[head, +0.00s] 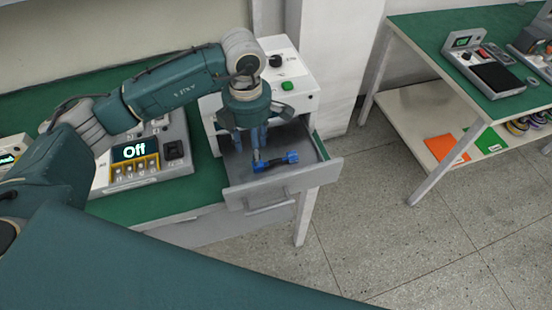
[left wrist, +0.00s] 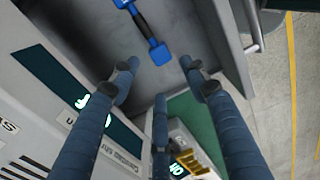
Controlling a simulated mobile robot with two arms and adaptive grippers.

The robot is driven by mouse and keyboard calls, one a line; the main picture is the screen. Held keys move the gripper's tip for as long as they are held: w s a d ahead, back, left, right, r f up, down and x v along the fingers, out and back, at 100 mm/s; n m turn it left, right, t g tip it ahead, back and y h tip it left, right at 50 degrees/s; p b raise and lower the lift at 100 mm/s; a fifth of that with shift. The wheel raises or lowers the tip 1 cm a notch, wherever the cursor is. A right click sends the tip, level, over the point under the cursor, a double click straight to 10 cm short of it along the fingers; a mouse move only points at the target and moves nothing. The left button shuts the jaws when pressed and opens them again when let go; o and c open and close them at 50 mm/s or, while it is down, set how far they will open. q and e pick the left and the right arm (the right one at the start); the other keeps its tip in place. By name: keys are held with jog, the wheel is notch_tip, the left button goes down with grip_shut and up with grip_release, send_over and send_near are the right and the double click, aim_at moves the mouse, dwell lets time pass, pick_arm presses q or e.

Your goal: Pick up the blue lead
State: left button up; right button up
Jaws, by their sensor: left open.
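The blue lead (head: 276,162) lies on the floor of an open drawer (head: 280,184). It has two blue ends and a dark middle. My left gripper (head: 250,150) points down into the drawer, at the left end of the lead. In the left wrist view the lead (left wrist: 142,22) lies at the top, beyond the open fingertips of my left gripper (left wrist: 161,84). Nothing is between the fingers. In that view the lead's near end is closest to the gap. How high the fingertips are above the drawer floor is hard to tell. My right gripper is not in view.
The drawer walls stand close around my left gripper. A white unit with a green button (head: 287,86) stands above the drawer. Another table (head: 425,35) stands at right, with open floor between.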

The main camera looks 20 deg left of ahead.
aim_at(275, 162)
pick_arm(q)
jog(key=shift+s+f, duration=0.2)
jog(key=shift+f, duration=0.5)
jog(key=shift+d+f+p, duration=0.1)
jog(key=shift+f+p, duration=0.2)
jog(key=shift+p, duration=0.1)
jog(key=f, duration=0.2)
jog(key=f+p, duration=0.1)
jog(key=shift+w+d+f+p, duration=0.1)
jog(key=shift+d+f+p, duration=0.1)
jog(key=shift+f+p, duration=0.15)
jog(key=shift+f, duration=0.55)
grip_shut()
